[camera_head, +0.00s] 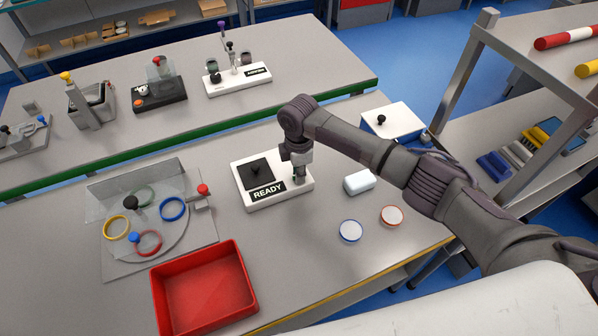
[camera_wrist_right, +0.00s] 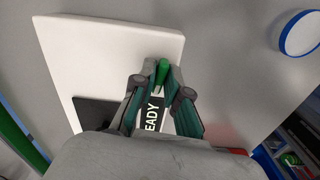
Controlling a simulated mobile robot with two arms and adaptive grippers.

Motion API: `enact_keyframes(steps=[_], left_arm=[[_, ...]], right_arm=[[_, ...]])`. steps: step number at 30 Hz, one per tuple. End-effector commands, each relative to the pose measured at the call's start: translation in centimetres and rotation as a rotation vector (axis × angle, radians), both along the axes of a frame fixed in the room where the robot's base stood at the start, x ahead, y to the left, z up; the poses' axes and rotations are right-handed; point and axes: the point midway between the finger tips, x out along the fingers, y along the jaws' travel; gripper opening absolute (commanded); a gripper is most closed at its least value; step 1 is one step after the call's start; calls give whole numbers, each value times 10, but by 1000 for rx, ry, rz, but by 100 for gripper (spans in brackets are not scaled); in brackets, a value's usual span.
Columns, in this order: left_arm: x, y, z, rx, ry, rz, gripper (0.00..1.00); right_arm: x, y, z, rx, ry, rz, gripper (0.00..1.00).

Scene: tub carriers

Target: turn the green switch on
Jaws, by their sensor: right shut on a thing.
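A white panel (camera_head: 290,195) with a black square, a black knob and a READY label (camera_head: 268,190) lies on the near bench. My right gripper (camera_head: 297,176) reaches down over the right part of this panel. In the right wrist view the green switch (camera_wrist_right: 162,72) is a slim green lever standing between the fingertips of my right gripper (camera_wrist_right: 160,84). The fingers are closed on it. The base of the switch is partly hidden by the fingers. My left gripper is not in view.
A white block (camera_head: 358,182) and two round lids, blue-rimmed (camera_head: 350,231) and red-rimmed (camera_head: 391,216), lie right of the panel. A red tray (camera_head: 205,290) and a clear-walled fixture with coloured rings (camera_head: 150,215) stand to the left. A white box (camera_head: 394,122) is behind my arm.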

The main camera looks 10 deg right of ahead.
Motion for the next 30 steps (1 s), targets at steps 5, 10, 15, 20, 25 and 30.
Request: enact_keyframes(steps=[5, 10, 15, 20, 25, 30], left_arm=[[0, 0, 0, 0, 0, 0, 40], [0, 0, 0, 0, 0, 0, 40], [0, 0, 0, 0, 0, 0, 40], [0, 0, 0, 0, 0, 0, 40], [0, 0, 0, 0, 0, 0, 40], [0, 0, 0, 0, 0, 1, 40]], right_arm=[[1, 1, 2, 4, -4, 85, 0], [1, 2, 2, 4, -4, 133, 0], [1, 2, 2, 4, -4, 152, 0], [1, 2, 2, 4, -5, 155, 0], [1, 2, 2, 4, -5, 154, 0], [1, 2, 2, 3, -4, 154, 35]])
